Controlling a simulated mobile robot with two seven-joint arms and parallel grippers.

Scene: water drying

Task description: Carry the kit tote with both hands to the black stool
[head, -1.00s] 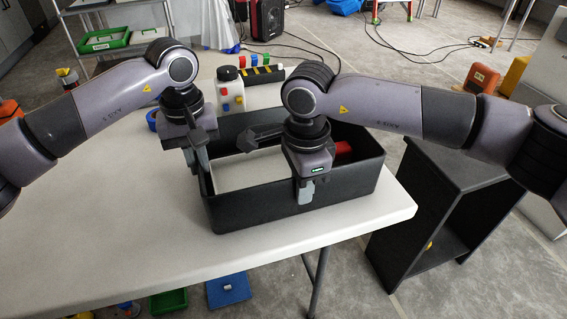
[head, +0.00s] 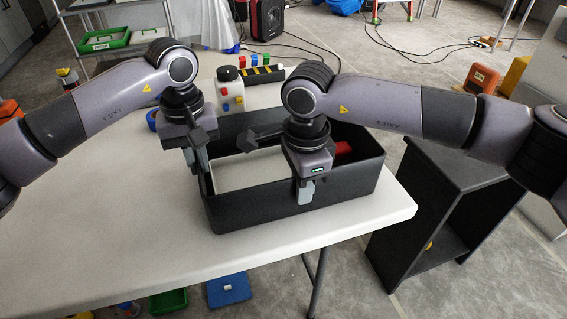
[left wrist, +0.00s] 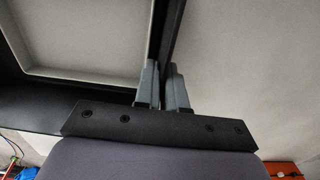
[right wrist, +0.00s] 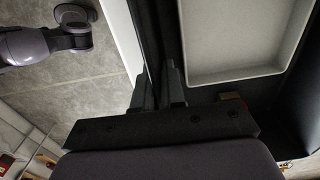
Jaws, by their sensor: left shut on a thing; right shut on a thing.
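The kit tote is a black open box (head: 345,203) on the right part of the white table (head: 110,225). A pale tray (head: 232,172) and a red object (head: 343,148) lie inside it. My left gripper (head: 203,172) is shut on the tote's left wall; the left wrist view shows its fingers (left wrist: 162,88) on either side of the rim. My right gripper (head: 305,190) is shut on the near wall, also seen in the right wrist view (right wrist: 158,88). The black stool (head: 455,165), a box-like stand with an open side, stands on the floor right of the table.
A white bottle with coloured patches (head: 230,92) and a striped black-yellow block (head: 262,75) stand behind the tote. An orange case (head: 482,78) is at the back right. The stool's visible top is clear, partly hidden by my right arm.

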